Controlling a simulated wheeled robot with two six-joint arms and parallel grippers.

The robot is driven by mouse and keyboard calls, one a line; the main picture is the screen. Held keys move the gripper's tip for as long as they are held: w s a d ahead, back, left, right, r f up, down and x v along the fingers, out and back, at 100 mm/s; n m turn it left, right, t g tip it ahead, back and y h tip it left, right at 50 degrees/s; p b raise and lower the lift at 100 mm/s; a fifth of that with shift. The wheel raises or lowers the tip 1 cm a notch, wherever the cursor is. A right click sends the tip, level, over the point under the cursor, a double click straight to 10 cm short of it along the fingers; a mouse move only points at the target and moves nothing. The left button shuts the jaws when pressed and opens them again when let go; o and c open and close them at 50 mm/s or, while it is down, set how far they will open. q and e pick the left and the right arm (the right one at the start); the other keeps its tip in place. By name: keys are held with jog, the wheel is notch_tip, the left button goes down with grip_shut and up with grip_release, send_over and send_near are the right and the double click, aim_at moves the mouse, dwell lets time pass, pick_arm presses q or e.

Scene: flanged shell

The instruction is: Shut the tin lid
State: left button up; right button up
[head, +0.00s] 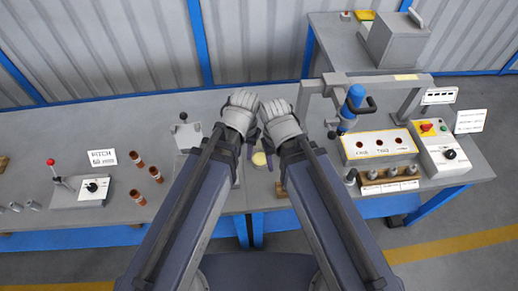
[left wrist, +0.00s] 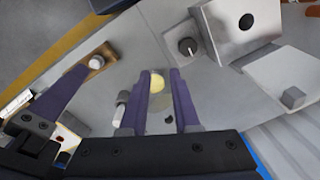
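A small round pale-yellow thing (head: 259,159), which may be the tin or its lid, sits on the bench between my two forearms. It also shows in the left wrist view (left wrist: 157,84), in the gap between the fingertips of my left gripper (left wrist: 162,76). Those two purple fingers are apart, and I cannot tell whether either touches it. In the head view my left gripper (head: 252,151) is mostly hidden by its arm. My right gripper (head: 271,160) is close on the right, its fingers largely hidden. A hinge or separate lid is too small to make out.
Right of my arms are a yellow-trimmed panel (head: 378,145), a blue tool (head: 351,108) and a switch box (head: 440,150). Copper-coloured pieces (head: 155,174) and a lever box (head: 85,190) stand left.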

pick_arm(q)
jog(key=w+d+f+b, duration=0.1)
jog(key=w, duration=0.6)
jog(key=w+d+f+n+t+h+b, duration=0.1)
jog(key=w, duration=0.6)
jog(key=w+d+f+t+h+b, duration=0.1)
jog(key=w, duration=0.6)
jog(key=shift+w+d+f+n+b, duration=0.1)
jog(key=shift+d+f+n+b, duration=0.2)
jog(key=shift+f+n, duration=0.1)
grip_shut()
jog(key=w+b+x, duration=0.1)
jog(key=b+x, duration=0.9)
pick_arm(e)
notch_tip(320, 180, down, 14)
jog(key=shift+f, duration=0.2)
pick_arm(q)
jog(key=shift+t+h, duration=0.3)
jog(key=s, duration=0.1)
jog(key=s+r+p, duration=0.2)
jog(key=shift+s+a, duration=0.2)
jog(key=shift+s, duration=0.15)
pick_arm(e)
jog(key=shift+r, duration=0.95)
pick_arm(q)
jog(key=shift+s, duration=0.2)
